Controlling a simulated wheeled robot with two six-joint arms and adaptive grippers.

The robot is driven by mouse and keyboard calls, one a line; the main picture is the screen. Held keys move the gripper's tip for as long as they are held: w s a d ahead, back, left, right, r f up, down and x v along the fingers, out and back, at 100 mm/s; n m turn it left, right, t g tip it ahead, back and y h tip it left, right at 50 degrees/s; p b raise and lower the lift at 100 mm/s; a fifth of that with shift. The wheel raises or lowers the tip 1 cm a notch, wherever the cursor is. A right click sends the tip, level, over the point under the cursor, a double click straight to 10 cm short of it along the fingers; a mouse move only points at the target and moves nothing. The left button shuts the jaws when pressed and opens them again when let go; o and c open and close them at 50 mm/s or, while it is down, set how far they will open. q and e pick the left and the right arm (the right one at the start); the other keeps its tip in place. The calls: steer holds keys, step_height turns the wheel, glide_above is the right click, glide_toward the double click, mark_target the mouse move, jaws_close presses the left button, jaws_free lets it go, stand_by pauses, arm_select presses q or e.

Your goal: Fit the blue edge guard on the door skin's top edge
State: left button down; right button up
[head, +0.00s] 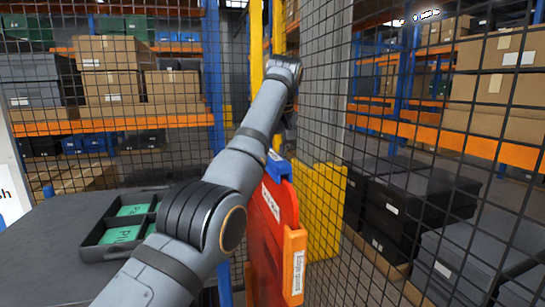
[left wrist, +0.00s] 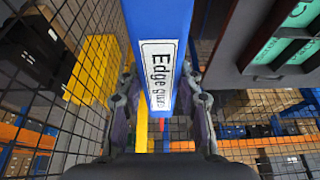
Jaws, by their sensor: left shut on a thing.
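The blue edge guard (left wrist: 158,25) carries a white label and fills the upper middle of the left wrist view. My left gripper (left wrist: 160,88) is shut on it, with one finger on each side. In the head view the blue edge guard (head: 278,168) shows in part at the top of the red door skin (head: 272,218), beside my arm. I cannot tell whether it is around the top edge or just above it. An orange edge guard (head: 295,265) is on the door skin's near upright edge. My left arm hides part of the door skin. My right gripper is in neither view.
A dark table (head: 45,235) at the left bears a black tray (head: 97,252) with green-bottomed compartments. Wire mesh fences stand at both sides. A yellow panel (head: 325,210) and black crates (head: 400,215) are behind and right of the door skin.

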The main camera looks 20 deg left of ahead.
arm_select(q)
steer(key=shift+f+b, duration=0.55)
steer(key=shift+f, duration=0.1)
stand_by(0.4)
steer(key=c, duration=0.8)
jaws_free()
steer(key=shift+r, duration=0.15)
